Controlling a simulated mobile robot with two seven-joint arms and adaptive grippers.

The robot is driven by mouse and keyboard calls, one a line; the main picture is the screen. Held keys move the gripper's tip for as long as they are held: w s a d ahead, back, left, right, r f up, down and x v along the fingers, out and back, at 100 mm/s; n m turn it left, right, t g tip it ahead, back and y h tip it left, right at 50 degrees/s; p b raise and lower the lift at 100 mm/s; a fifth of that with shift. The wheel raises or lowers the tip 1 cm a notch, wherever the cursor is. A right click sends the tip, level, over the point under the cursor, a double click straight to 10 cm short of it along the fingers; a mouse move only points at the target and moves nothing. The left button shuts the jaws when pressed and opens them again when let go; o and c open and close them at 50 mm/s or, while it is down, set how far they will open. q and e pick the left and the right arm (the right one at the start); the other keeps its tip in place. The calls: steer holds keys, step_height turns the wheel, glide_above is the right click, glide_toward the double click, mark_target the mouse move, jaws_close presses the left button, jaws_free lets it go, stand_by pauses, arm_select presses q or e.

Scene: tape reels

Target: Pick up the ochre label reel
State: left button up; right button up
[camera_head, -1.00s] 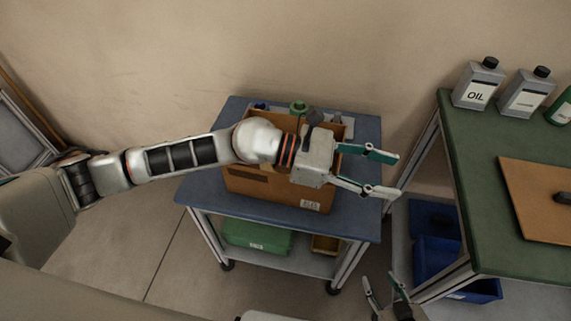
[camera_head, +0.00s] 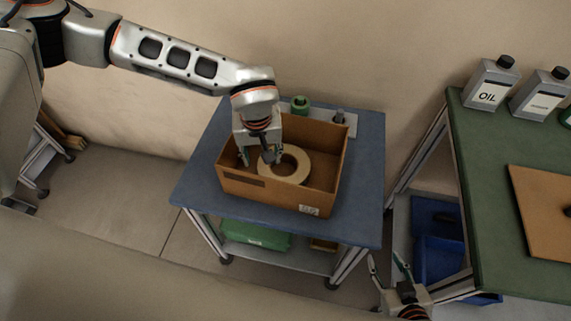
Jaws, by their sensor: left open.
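A pale tan ring-shaped reel (camera_head: 301,168), seemingly the ochre label reel, lies inside an open brown cardboard box (camera_head: 262,191) on the blue-topped cart (camera_head: 365,170). My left gripper (camera_head: 260,157) points down into the box at the reel's left side. Its fingers are open, one to the left of the reel and one at its hole or left rim; I cannot tell whether they touch it. The gripper hides part of the reel's left side. My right gripper (camera_head: 385,262) is open and empty at the bottom of the view, low beside the cart.
The box walls stand around the reel. A green object (camera_head: 300,104) sits behind the box on the cart. To the right is a green table (camera_head: 480,190) with grey bottles (camera_head: 492,83) and a brown board (camera_head: 545,215). The box's right part looks empty.

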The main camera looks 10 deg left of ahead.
mark_target(264, 167)
arm_select(q)
step_height(264, 167, down, 2)
steer(key=shift+w+a+f, duration=0.1)
steer(key=f, duration=0.2)
steer(key=w+f, duration=0.1)
steer(key=f, duration=0.1)
steer(key=shift+w+f, duration=0.2)
steer(key=shift+f, duration=0.2)
steer(key=shift+r, duration=0.1)
jaws_close()
